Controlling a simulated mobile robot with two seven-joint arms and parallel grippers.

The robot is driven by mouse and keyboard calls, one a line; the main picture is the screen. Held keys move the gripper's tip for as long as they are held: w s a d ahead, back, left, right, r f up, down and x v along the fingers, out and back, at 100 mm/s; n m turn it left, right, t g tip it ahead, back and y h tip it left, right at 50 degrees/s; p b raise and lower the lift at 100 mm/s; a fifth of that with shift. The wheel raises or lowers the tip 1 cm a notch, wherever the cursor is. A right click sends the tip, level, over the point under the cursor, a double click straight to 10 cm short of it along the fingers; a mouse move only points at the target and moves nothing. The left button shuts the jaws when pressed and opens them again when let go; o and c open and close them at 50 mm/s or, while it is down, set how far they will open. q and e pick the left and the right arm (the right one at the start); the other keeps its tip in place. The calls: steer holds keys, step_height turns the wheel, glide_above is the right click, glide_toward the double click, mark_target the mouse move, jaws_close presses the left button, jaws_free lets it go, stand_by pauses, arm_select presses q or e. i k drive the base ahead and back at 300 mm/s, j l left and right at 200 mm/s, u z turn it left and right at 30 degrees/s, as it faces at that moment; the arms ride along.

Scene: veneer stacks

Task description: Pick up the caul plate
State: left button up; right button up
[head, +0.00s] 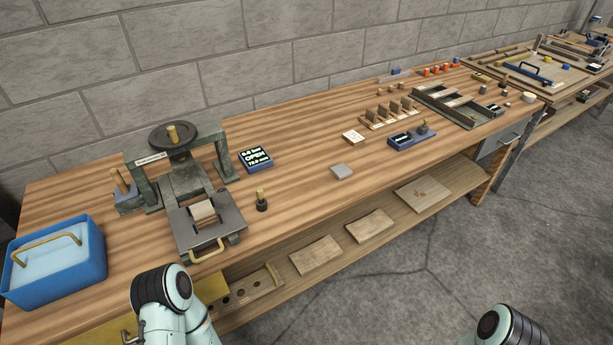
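A small flat light-grey square plate (342,172), which looks like the caul plate, lies on the wooden bench near its front edge. Nothing touches it. A dark screw press (187,180) with a round handwheel stands to its left. A small wooden veneer stack (204,213) sits on the press's grey tray, which has a brass handle. Parts of both my arms show at the bottom edge, but neither gripper shows, so neither is seen at the plate.
A blue tub (55,262) is at the left. A blue-based device (412,139) is to the right. Thin wooden sheets (316,256) lie on the lower shelf.

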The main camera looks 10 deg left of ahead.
mark_target(340, 171)
steer(key=i+l, duration=0.2)
steer(key=l, duration=0.2)
steer(key=i+l+u, duration=0.1)
steer(key=l, duration=0.25)
steer(key=i+l, duration=0.25)
steer(key=l, duration=0.15)
steer(key=i+l, duration=0.15)
steer(key=l, duration=0.25)
steer(key=j+u, duration=0.05)
